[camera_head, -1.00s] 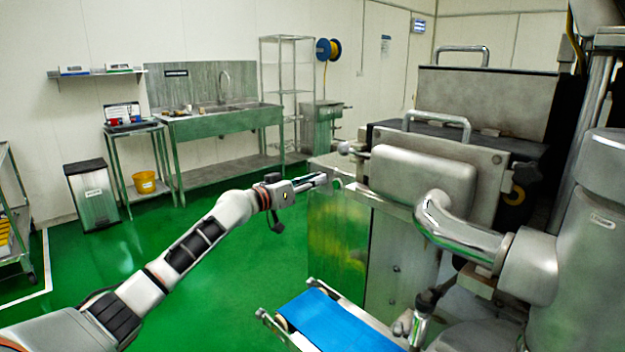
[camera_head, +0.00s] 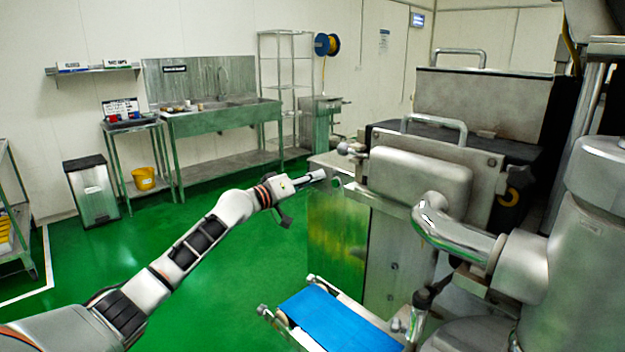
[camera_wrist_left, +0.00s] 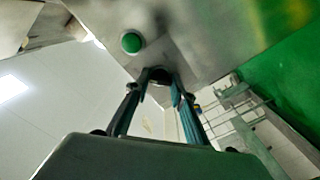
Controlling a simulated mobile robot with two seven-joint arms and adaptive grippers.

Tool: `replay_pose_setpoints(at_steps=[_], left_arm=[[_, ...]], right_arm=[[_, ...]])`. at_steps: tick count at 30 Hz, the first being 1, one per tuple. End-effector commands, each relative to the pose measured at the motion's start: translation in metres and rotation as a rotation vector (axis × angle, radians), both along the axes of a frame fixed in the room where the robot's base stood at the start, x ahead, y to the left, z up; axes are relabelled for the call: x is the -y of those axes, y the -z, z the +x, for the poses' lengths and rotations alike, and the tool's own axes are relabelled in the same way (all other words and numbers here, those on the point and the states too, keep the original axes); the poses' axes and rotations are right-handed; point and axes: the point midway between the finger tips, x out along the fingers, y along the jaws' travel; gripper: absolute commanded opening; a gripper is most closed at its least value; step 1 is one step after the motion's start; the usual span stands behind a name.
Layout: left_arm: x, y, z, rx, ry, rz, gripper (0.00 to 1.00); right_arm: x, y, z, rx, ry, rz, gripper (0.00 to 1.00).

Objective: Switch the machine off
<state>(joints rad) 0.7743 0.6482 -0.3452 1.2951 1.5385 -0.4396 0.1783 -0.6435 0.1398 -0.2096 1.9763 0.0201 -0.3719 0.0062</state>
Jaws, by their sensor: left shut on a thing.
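The encrusting machine is a large grey metal body (camera_head: 420,175) filling the right half of the head view. My left gripper (camera_head: 322,175) reaches its near left end, with the fingertips against the machine's end face. In the left wrist view my left gripper's two fingers (camera_wrist_left: 160,82) are closed around a small dark knob (camera_wrist_left: 158,74) on the metal panel (camera_wrist_left: 195,35). A round green button (camera_wrist_left: 132,43) sits on the same panel, just left of and above the knob. The fingertips partly hide the knob, so its turned position cannot be told. My right gripper is not in view.
A blue conveyor belt (camera_head: 325,318) projects from the machine at the bottom. A curved chrome pipe (camera_head: 450,235) stands at the right. A sink bench (camera_head: 225,122), a bin (camera_head: 92,192) and a yellow bucket (camera_head: 144,178) are at the back. The green floor between is clear.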

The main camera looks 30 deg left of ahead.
Motion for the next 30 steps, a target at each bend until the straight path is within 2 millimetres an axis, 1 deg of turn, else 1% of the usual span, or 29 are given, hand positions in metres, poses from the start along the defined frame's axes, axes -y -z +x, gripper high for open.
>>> replay_pose_setpoints(at_steps=[9,10,11,12,23,26,30], left_arm=[[0.000,0.000,0.000,-0.001,0.000,-0.004,0.02],[0.000,0.000,0.000,-0.001,0.000,-0.004,0.31],[0.000,0.000,0.000,-0.001,0.000,-0.004,0.39],[0.000,0.000,0.000,-0.001,0.000,-0.004,0.40],[-0.001,0.000,-0.002,0.000,0.000,-0.001,0.40],[-0.004,0.000,-0.009,0.000,-0.001,-0.001,0.40],[-0.011,0.002,-0.029,-0.002,-0.001,0.002,0.40]], right_arm=[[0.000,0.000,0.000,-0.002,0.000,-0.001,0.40],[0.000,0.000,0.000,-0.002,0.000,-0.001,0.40],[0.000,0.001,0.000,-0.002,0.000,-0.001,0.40],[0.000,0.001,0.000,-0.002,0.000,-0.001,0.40],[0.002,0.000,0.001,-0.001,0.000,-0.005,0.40],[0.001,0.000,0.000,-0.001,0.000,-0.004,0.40],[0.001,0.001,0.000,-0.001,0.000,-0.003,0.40]])
